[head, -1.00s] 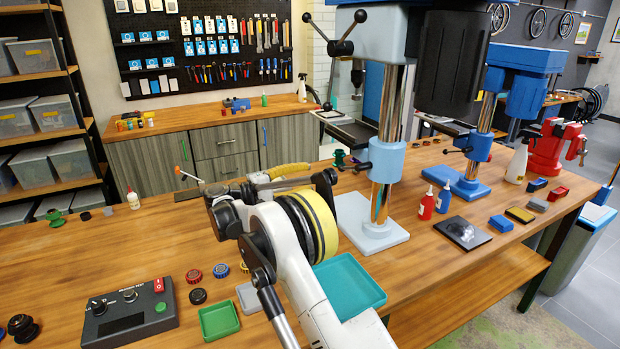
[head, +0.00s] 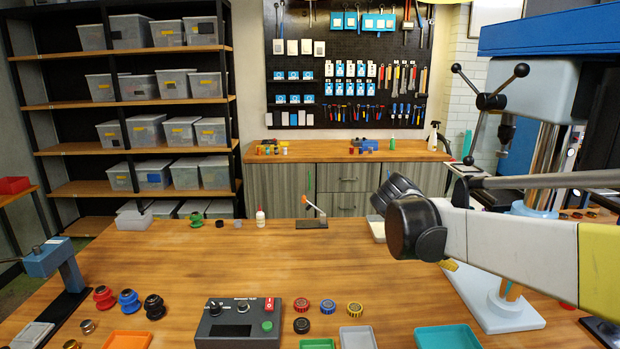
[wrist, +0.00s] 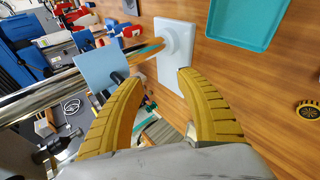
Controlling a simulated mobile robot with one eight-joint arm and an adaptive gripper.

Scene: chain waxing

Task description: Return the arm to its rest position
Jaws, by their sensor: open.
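My arm, white with black joints and a yellow band, reaches in from the right edge of the head view over the right part of the workbench (head: 200,270). My gripper (wrist: 157,85) shows in the wrist view as two curved, ribbed yellow fingers spread apart. Nothing is between them. Beyond the fingertips are the pale base (wrist: 173,60) and the shiny column of the drill press. In the head view the fingers are mostly hidden behind my arm.
The drill press (head: 535,120) stands close behind my arm at the right. A control box (head: 238,322), coloured knobs (head: 301,304), a teal tray (head: 447,338) and a clamp stand (head: 60,270) lie along the front. The bench's middle is clear. Shelves (head: 140,110) stand at the back left.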

